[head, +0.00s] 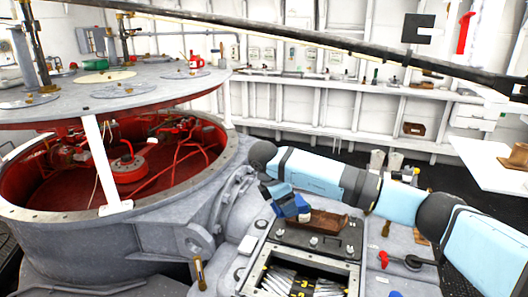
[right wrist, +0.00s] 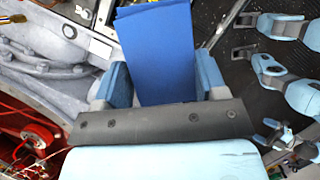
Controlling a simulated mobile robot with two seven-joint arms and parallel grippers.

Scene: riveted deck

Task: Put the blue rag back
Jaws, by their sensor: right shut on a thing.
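The blue rag (right wrist: 155,55) is a deep blue folded piece between the two light blue fingers of my right gripper (right wrist: 163,82) in the right wrist view. The right gripper is shut on it, and the rag extends away past the fingertips. In the head view the right gripper (head: 282,198) hangs over the grey machine housing, with a bit of the rag (head: 297,207) showing beside the fingers. A brown tray (head: 333,222) lies just right of the rag on a dark plate; I cannot tell if they touch. My left gripper is not in view.
A large round grey drum (head: 150,240) with a red interior stands at left under a raised round lid (head: 100,88). A dark beam crosses the top.

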